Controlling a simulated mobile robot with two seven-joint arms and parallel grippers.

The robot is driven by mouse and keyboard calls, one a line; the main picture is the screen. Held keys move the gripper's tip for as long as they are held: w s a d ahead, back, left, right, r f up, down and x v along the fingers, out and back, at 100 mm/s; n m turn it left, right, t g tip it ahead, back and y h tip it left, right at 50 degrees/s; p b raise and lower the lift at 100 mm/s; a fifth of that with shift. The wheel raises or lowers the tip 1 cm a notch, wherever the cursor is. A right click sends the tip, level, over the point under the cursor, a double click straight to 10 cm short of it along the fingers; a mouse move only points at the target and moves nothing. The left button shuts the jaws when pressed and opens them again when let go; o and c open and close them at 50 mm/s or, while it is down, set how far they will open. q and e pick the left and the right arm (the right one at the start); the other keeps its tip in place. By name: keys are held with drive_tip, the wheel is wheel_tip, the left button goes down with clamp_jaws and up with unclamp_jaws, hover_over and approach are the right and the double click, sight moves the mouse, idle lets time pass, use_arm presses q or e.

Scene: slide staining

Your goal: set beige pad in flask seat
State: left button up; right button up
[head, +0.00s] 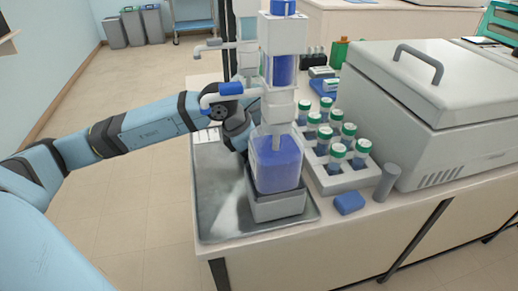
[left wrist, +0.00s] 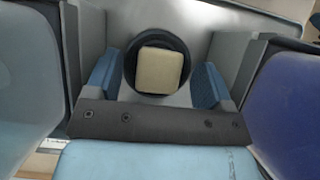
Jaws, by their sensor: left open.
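The beige pad (left wrist: 159,70) is a small rounded square. In the left wrist view it lies on or in a dark round piece (left wrist: 130,62), which may be the flask seat; I cannot tell. My left gripper (left wrist: 157,80) is open, with its blue finger pads apart on either side of the pad and the dark piece. I see no clear contact. In the head view my left arm reaches behind the clear column, and the fingers and the pad are hidden there. My right gripper is not in view.
A blue-filled container (head: 277,165) stands in a grey box (head: 277,208) on a steel tray (head: 215,205), close to my left wrist. A rack (head: 345,180) of green-capped bottles, a blue block (head: 349,203) and a large lidded grey machine (head: 435,115) stand to the right.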

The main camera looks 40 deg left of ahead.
use_arm(q)
drive_tip(key=p+v, duration=0.1)
drive_tip(key=v, duration=1.3)
drive_tip(key=shift+d, duration=0.1)
